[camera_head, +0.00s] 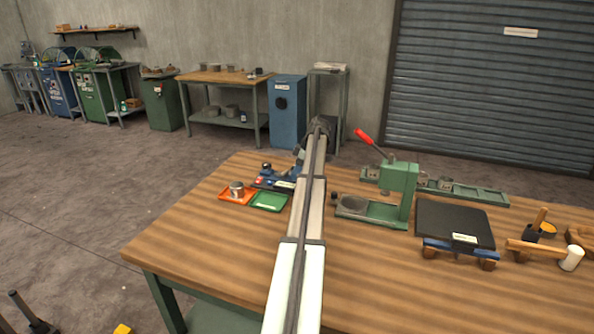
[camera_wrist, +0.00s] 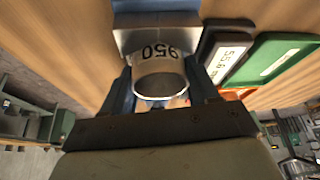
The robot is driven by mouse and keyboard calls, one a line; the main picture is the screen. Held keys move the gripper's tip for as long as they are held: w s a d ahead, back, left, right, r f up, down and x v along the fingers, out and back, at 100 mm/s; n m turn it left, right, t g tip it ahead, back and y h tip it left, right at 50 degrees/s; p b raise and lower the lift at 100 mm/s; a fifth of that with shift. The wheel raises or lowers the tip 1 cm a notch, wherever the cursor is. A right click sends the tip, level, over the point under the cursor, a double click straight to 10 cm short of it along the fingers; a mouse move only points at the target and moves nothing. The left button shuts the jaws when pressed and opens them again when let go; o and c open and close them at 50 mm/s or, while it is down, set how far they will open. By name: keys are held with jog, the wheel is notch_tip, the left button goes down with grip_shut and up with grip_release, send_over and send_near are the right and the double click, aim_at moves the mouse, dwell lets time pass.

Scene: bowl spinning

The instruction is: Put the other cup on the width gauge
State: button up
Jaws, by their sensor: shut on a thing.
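My gripper (camera_wrist: 160,88) is shut on a metal cup (camera_wrist: 158,66) marked "950", which reads upside down in the wrist view. The cup lies between the two blue fingers, right by a grey metal block (camera_wrist: 155,38) of the width gauge. I cannot tell whether the cup rests on the gauge. The gauge's display (camera_wrist: 231,55) reads about 55.6. In the head view the width gauge (camera_head: 283,184) is blue and dark, partly hidden behind my arm, which also hides my gripper. Another metal cup (camera_head: 236,187) stands upright on the orange tray (camera_head: 228,198).
A green tray (camera_head: 269,203) lies beside the orange tray. To the right of my arm stand a green press (camera_head: 399,193) with a red lever, a dark plate (camera_head: 455,222), and wooden-handled tools (camera_head: 535,237). The wooden bench top (camera_head: 205,240) is clear at front left.

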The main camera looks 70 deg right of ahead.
dwell(0.3)
jog(key=o, duration=1.1)
jog(key=shift+r, duration=0.15)
notch_tip(320, 180, up, 8)
jog(key=shift+f, duration=0.15)
dwell(0.8)
